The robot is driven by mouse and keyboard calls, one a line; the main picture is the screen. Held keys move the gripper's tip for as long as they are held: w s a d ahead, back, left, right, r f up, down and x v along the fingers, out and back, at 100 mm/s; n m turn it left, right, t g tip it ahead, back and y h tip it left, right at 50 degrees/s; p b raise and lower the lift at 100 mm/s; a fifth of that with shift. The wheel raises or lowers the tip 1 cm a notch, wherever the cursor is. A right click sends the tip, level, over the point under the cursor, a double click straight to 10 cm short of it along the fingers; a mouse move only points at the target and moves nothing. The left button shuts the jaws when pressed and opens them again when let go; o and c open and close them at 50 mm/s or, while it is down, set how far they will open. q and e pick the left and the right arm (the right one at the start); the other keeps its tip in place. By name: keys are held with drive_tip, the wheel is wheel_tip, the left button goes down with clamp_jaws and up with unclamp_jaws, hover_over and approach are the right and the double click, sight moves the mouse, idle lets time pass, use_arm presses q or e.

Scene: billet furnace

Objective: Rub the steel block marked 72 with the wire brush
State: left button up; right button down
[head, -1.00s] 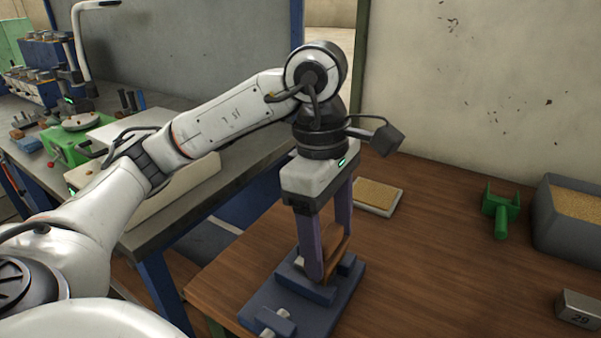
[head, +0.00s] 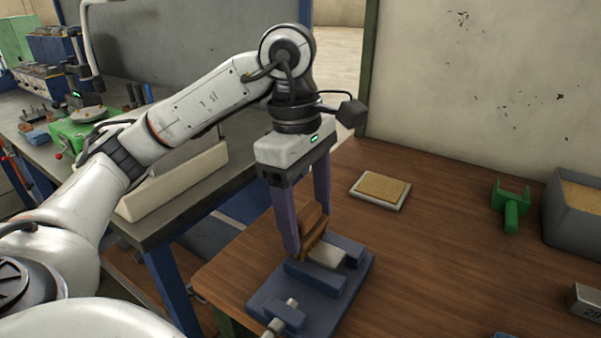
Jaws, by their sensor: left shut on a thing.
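My left gripper (head: 303,238) is shut on the wire brush (head: 312,218), which has a brown wooden body with bristles underneath. A pale steel block (head: 326,257) sits between the jaws of the blue vise (head: 318,318) on the wooden table. The brush is over the block's left end; I cannot tell whether the bristles touch it. No number can be read on this block. Another steel block (head: 586,301), marked 29, lies at the right edge. My right gripper is not in view.
A tan pad on a pale tray (head: 363,194) lies behind the vise. A green holder (head: 511,205) and a grey bin of grainy tan material (head: 573,232) stand to the right. A grey bench (head: 180,218) is on the left. The table's middle is clear.

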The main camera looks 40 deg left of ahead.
use_arm(q)
drive_tip(key=r, duration=0.1)
drive_tip(key=p, duration=0.1)
drive_tip(key=r, duration=0.1)
drive_tip(key=shift+a+r+p, duration=0.25)
drive_tip(key=shift+r+p, duration=0.1)
drive_tip(key=shift+p, duration=0.05)
drive_tip(key=shift+r+p, duration=0.35)
wheel_tip(320, 180, up, 2)
drive_tip(key=shift+r+p, duration=0.15)
drive_tip(key=shift+p, duration=0.9)
wheel_tip(320, 180, up, 3)
drive_tip(key=shift+f+p, duration=0.2)
drive_tip(key=shift+p, duration=1.05)
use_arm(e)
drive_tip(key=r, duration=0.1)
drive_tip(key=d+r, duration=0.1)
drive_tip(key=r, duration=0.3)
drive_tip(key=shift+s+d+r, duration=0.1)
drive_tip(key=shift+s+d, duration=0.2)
